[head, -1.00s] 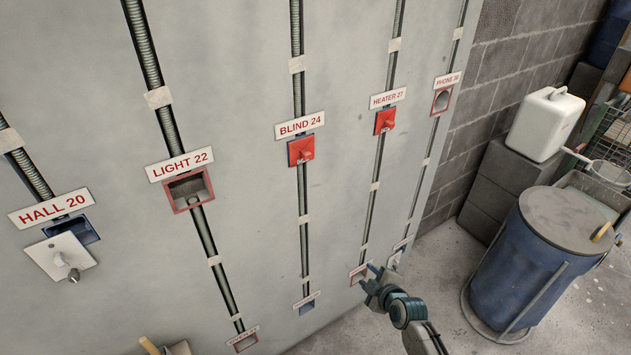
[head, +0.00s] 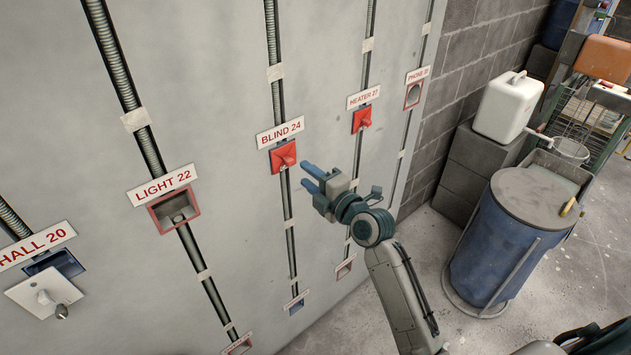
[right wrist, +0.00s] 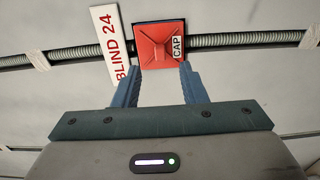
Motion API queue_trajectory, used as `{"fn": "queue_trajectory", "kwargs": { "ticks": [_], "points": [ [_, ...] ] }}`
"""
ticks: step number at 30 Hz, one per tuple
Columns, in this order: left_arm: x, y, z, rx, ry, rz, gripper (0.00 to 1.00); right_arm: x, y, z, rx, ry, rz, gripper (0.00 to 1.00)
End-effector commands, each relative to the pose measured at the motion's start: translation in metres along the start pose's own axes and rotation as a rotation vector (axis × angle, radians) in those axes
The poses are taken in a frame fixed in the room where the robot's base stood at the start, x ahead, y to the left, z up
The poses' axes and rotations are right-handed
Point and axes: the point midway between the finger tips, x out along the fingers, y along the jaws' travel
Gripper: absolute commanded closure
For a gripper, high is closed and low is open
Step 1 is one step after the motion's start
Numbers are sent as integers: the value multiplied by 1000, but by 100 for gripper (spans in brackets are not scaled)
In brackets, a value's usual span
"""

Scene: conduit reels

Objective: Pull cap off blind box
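The blind box under the BLIND 24 label (head: 280,134) is covered by a red cap (head: 284,156) with a raised grip in its middle. In the right wrist view the red cap (right wrist: 159,46) fills its box opening and bears a small CAP tag. My right gripper (head: 309,176) is open, with its blue fingers pointing at the wall just right of and below the cap. In the right wrist view its fingertips (right wrist: 160,72) are spread at the cap's near edge, with nothing between them. I cannot tell whether they touch it. My left gripper is not in view.
The HEATER 27 box has a red cap (head: 362,119). The LIGHT 22 box (head: 175,210) is uncapped. A white plate (head: 44,291) hangs by the HALL 20 box. A blue barrel (head: 500,250) and white jug (head: 506,107) stand at the right.

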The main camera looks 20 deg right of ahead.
Motion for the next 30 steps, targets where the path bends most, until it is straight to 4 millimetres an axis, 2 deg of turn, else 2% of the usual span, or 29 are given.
{"fn": "queue_trajectory", "kwargs": {
  "ticks": [8,10,15,29,30],
  "points": [
    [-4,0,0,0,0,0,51,35,1,0,3,1,0,62],
    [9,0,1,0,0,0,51,42,-4,0,1,0,4,62],
    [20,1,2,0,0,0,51,56,-3,0,1,0,1,62],
    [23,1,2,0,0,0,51,63,0,0,1,0,-1,62],
    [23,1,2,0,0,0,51,63,0,0,1,0,-1,68]
  ]
}}
